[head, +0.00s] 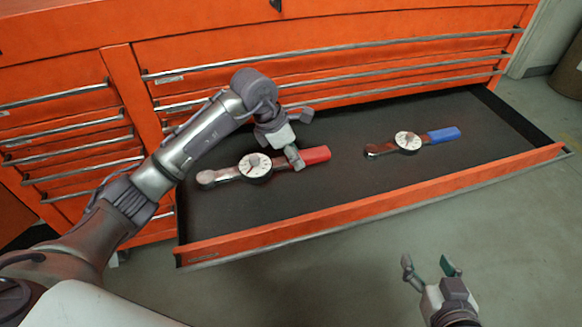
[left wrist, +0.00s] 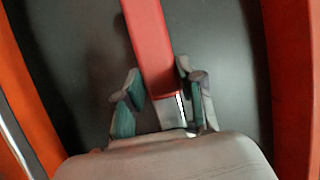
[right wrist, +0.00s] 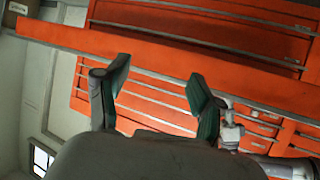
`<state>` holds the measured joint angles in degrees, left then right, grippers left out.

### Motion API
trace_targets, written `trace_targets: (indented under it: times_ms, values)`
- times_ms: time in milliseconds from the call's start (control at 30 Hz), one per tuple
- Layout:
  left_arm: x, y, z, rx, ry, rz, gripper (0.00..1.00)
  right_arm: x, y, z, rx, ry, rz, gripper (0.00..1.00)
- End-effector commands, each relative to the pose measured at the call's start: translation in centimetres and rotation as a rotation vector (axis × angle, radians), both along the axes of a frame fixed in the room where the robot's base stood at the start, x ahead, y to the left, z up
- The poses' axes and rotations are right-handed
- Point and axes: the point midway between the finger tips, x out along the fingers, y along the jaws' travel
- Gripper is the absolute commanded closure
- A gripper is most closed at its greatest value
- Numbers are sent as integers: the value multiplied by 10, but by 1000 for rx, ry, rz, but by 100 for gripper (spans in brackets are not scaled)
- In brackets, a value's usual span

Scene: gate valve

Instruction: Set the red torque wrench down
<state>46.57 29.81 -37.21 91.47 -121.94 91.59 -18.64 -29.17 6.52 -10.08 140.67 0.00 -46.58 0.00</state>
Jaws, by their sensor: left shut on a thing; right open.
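The red torque wrench (head: 316,155) has a red handle, a metal shaft and a round white dial. It is in the open drawer (head: 330,190), lying flat; I cannot tell whether it touches the drawer floor or hangs just above it. My left gripper (head: 296,158) is shut on it near the dial end of the handle. In the left wrist view the red handle (left wrist: 150,45) runs away between the fingers, and the dial is not in sight. My right gripper (head: 430,266) is open and empty, outside the drawer over the floor; its spread fingers show in the right wrist view (right wrist: 158,78).
A second torque wrench with a blue handle (head: 444,135) lies in the drawer to the right. Bare dark liner separates the two and fills the drawer's front. The orange cabinet (head: 75,75) with closed drawers rises behind. The drawer's front lip (head: 380,207) faces the grey floor.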

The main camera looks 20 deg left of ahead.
Motion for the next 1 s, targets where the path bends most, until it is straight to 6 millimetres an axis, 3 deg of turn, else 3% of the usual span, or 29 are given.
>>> trace_targets:
  times_ms: [233, 600, 1000]
  values:
    - [8, 11, -8, -3, -3, -1, 100, 9, 5, 15, 23, -97, 7, 33]
    - [8, 10, -44, -4, -5, -1, 100, 24, 15, 57, 84, -346, 23, 33]
    - [8, 11, -46, -1, -5, -1, 100, 25, 16, 62, 91, -373, 24, 33]
